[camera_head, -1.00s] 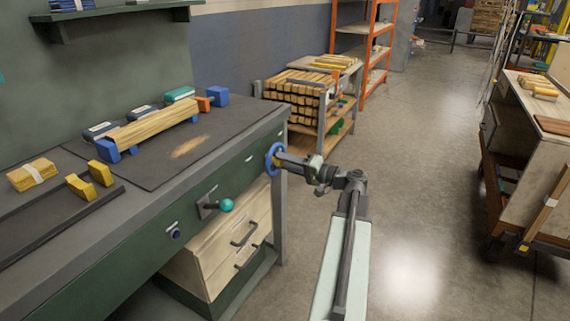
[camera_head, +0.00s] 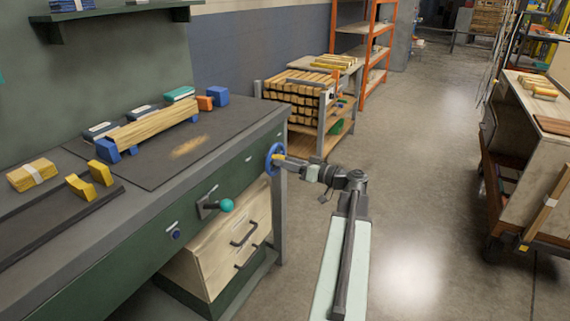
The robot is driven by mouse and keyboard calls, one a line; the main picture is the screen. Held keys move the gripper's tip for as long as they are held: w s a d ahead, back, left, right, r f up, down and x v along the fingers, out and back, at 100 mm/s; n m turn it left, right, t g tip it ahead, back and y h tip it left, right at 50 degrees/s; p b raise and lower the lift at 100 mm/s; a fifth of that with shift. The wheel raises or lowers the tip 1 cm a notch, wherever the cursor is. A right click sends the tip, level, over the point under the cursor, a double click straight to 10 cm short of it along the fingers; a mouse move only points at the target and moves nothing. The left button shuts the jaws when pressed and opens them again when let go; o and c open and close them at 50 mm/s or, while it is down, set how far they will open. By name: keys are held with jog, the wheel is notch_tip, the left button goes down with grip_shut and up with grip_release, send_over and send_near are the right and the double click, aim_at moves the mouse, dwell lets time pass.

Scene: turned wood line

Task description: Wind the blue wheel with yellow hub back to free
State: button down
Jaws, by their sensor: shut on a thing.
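The blue wheel (camera_head: 271,160) with its yellow hub (camera_head: 279,158) is on the front face of the green bench, near its right end. My gripper (camera_head: 287,160) reaches the wheel from the right and is shut on it. The fingers cover part of the hub and the wheel's right side. Which part the jaws hold is too small to tell. No mark on the wheel that shows its angle can be made out.
A lever with a teal knob (camera_head: 227,205) and a dark blue button (camera_head: 176,234) are on the bench front, left of the wheel. Wooden drawers (camera_head: 226,238) sit below. A trolley of wood blocks (camera_head: 300,100) stands behind. Open floor (camera_head: 420,200) lies to the right.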

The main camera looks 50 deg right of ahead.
jog(key=shift+a+f+n, duration=0.1)
jog(key=shift+a+n, duration=0.05)
jog(key=shift+n, duration=0.45)
jog(key=c, duration=1.2)
grip_release()
jog(key=v, duration=0.8)
jog(key=shift+w, duration=0.1)
